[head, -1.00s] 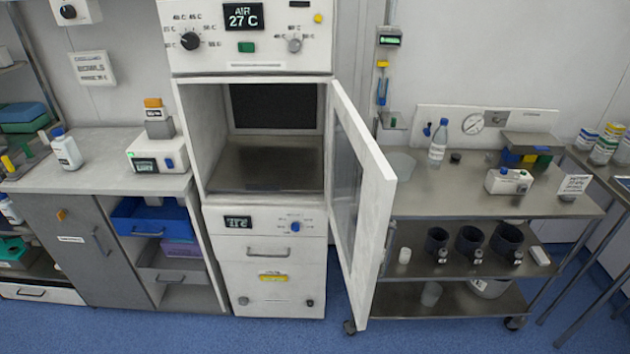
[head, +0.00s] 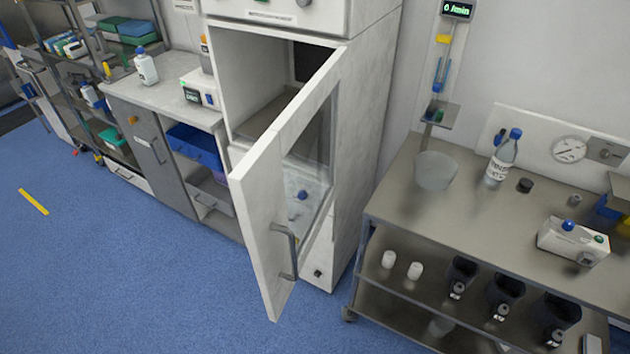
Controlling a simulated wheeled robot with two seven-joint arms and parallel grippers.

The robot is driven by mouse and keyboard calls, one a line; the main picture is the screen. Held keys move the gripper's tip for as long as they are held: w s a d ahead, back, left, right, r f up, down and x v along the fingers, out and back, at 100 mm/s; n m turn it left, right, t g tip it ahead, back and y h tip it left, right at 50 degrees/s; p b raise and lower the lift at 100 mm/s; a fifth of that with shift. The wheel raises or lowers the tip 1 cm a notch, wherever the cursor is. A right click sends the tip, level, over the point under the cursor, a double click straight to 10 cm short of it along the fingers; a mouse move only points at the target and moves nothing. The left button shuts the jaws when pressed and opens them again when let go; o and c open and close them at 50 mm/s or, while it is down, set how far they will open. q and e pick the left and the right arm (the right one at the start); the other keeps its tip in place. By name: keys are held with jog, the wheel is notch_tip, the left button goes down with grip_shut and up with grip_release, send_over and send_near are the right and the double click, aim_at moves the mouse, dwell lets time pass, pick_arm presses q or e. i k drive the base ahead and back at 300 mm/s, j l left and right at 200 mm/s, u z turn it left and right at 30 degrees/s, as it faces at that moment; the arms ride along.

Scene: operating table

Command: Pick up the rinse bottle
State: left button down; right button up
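Two bottles could be the rinse bottle, and I cannot read their labels. A clear bottle with a blue cap and a white label (head: 501,160) stands upright on the steel cart's top, near the wall. A white bottle with a blue cap (head: 146,68) stands upright on the light counter at the upper left. Neither of my grippers is in view.
The warming cabinet's door (head: 262,225) stands open into the room. The steel cart (head: 425,205) also bears a translucent tub (head: 435,171), a small black cap (head: 525,185) and a white device (head: 572,241). The blue floor (head: 120,270) is clear at the left front.

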aim_at(144, 66)
jog(key=i+j, duration=0.1)
jog(key=j, duration=0.35)
jog(key=i+j, duration=0.15)
jog(key=j, duration=0.3)
jog(key=i+j, duration=0.1)
jog(key=j, duration=0.35)
jog(key=i+j, duration=0.15)
jog(key=j, duration=0.3)
jog(key=i+j, duration=0.1)
jog(key=j, duration=0.35)
jog(key=i+j, duration=0.15)
jog(key=j, duration=0.3)
